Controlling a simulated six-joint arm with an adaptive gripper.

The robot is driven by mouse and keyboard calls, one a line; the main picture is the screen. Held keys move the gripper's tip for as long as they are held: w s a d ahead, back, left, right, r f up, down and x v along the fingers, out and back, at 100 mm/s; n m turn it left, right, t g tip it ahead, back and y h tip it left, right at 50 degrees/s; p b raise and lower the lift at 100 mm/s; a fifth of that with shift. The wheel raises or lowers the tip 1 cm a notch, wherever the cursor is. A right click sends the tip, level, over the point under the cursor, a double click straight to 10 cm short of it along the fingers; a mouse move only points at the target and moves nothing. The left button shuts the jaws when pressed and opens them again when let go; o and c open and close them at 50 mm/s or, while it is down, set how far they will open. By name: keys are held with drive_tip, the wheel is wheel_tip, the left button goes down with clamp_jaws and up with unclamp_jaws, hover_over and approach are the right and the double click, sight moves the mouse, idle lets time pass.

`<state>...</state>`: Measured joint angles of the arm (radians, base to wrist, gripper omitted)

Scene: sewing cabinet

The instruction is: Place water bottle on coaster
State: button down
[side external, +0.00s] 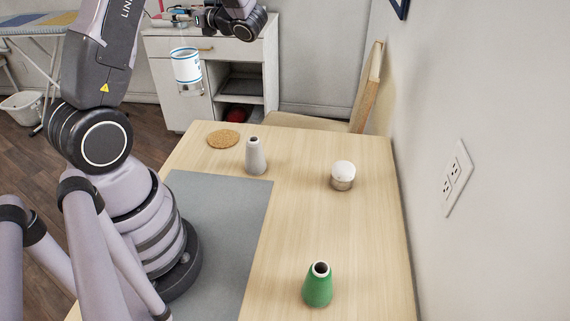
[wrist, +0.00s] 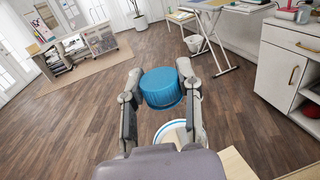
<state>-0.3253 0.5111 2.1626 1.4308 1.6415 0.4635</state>
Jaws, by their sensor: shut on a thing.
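The water bottle (side external: 187,66) has a white label with blue bands and a clear lower end. It hangs upright in the air, clear of the table. My gripper (side external: 182,14) is at its top, shut on the blue cap (wrist: 163,88), which shows between the two fingers in the wrist view. Part of the white and blue label (wrist: 176,132) shows below the cap. The round cork coaster (side external: 223,139) lies flat and bare at the table's far left corner, below and to the right of the bottle in the side view.
A grey-white cone (side external: 256,157) stands close to the coaster's right. A white-topped jar (side external: 342,175) and a green cone (side external: 318,285) stand further right and nearer on the table (side external: 290,225). A grey mat (side external: 222,210) covers the left. A white cabinet (side external: 165,75) stands behind.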

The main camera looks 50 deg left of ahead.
drive_tip(key=shift+w+a+r+m+t+y, duration=1.3)
drive_tip(key=shift+w+m+t, duration=0.9)
drive_tip(key=shift+w+t, duration=1.45)
wheel_tip(320, 180, down, 22)
drive_tip(key=g, duration=0.1)
drive_tip(key=shift+w+h, duration=0.25)
drive_tip(key=shift+h, duration=0.05)
drive_tip(key=shift+f, duration=0.1)
drive_tip(key=c, duration=0.8)
unclamp_jaws()
drive_tip(key=shift+o, duration=0.2)
